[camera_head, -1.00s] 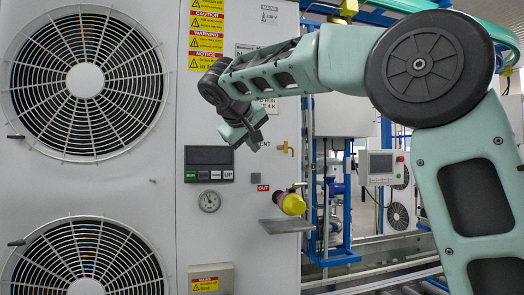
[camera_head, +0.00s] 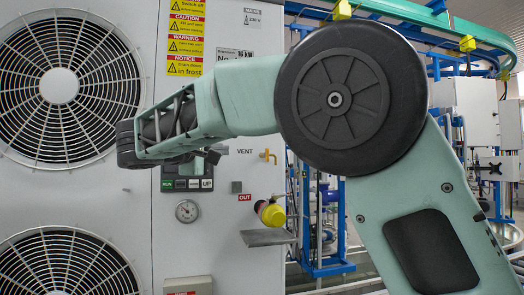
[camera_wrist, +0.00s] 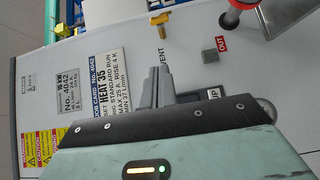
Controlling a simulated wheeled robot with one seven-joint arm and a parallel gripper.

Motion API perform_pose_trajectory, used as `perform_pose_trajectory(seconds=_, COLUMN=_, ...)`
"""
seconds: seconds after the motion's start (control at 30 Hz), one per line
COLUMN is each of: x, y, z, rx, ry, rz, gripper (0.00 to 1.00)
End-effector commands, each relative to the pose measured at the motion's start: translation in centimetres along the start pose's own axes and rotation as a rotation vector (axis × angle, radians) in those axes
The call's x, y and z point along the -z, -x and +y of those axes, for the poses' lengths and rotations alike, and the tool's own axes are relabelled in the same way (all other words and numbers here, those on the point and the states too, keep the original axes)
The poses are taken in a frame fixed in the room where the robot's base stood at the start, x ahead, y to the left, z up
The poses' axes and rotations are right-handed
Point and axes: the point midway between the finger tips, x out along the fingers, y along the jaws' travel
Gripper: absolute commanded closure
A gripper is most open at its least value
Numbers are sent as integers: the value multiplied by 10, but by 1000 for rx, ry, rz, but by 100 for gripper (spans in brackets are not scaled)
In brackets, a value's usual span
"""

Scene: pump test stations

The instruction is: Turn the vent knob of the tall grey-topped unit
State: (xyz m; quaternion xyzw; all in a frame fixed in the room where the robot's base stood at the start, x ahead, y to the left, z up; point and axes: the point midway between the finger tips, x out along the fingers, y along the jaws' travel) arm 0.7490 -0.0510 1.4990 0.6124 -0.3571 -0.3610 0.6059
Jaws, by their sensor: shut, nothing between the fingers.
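The vent knob (camera_head: 268,156) is a small brass-yellow handle on the front of the tall pale grey unit (camera_head: 222,240), right of the word VENT. In the wrist view the knob (camera_wrist: 160,22) stands above my fingertips, with a gap between. My gripper (camera_wrist: 154,72) is shut and empty in front of the panel, left of the knob in the head view. There it is mostly hidden behind my arm; only a dark part shows beside the display.
Below the knob are a small grey square button (camera_head: 237,187), a red OUT label (camera_head: 244,198) and a yellow-capped outlet (camera_head: 270,213) over a protruding grey shelf (camera_head: 267,238). A gauge (camera_head: 186,211) sits lower left. Large fan grilles (camera_head: 60,85) fill the left.

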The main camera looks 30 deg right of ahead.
Motion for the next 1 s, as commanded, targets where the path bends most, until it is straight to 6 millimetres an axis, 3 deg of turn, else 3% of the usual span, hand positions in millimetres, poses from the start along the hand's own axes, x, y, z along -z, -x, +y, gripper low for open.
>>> perform_pose_trajectory(seconds=0.17, x=0, y=-11, z=4, rx=-14, ry=9, rz=-3, gripper=100)
perform_pose_trajectory(seconds=0.63, x=-1, y=-102, z=6, rx=-10, ry=9, rz=-5, gripper=100)
perform_pose_trajectory(seconds=0.8, x=-19, y=-118, z=5, rx=-9, ry=7, rz=-2, gripper=100)
perform_pose_trajectory(seconds=1.0, x=-28, y=-126, z=3, rx=-9, ry=6, rz=-1, gripper=100)
